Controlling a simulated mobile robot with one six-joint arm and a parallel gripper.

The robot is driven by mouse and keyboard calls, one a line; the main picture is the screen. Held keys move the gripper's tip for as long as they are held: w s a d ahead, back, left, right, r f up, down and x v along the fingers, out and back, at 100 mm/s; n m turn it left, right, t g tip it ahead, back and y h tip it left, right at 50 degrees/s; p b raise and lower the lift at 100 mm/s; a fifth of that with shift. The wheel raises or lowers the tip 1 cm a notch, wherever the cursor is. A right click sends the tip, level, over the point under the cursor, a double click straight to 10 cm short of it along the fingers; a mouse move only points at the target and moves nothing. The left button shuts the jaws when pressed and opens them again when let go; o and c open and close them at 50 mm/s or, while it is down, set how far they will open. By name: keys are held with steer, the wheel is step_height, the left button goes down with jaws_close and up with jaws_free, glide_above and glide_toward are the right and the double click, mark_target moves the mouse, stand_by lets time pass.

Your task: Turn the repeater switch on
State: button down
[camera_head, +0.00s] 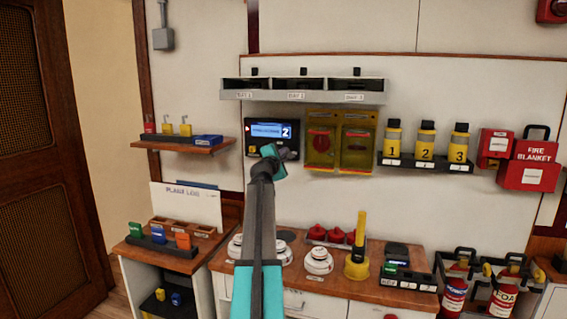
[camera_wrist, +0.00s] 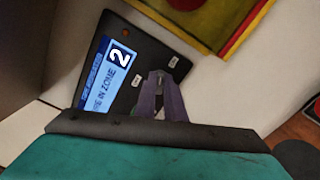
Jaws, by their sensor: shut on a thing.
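The black repeater panel (camera_head: 252,145) hangs on the wall, with a lit blue screen (camera_head: 268,131) that shows a large 2. My gripper (camera_head: 283,154) is at the panel's lower right. In the wrist view its purple fingers (camera_wrist: 160,82) are closed around the small repeater switch (camera_wrist: 158,79), which is mostly hidden between them. A small white label sits on each side of the switch; I cannot read them. The switch's exact position is unclear.
Two yellow-framed boxes (camera_head: 339,140) hang just right of the panel. A grey shelf (camera_head: 302,97) is above it, and a wooden shelf (camera_head: 184,146) is at left. Below, a wooden counter (camera_head: 335,285) holds detectors and a yellow tool (camera_head: 358,250).

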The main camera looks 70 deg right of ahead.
steer(key=m+b, duration=0.4)
steer(key=shift+s+f+m, duration=0.1)
steer(key=shift+m, duration=0.2)
stand_by(0.4)
steer(key=c, duration=1.8)
jaws_free()
steer(key=shift+c, duration=0.2)
steer(key=shift+a, duration=0.1)
steer(key=a+b, duration=0.1)
steer(key=a, duration=1.2)
steer(key=shift+s+a, duration=0.3)
steer(key=shift+s, duration=0.1)
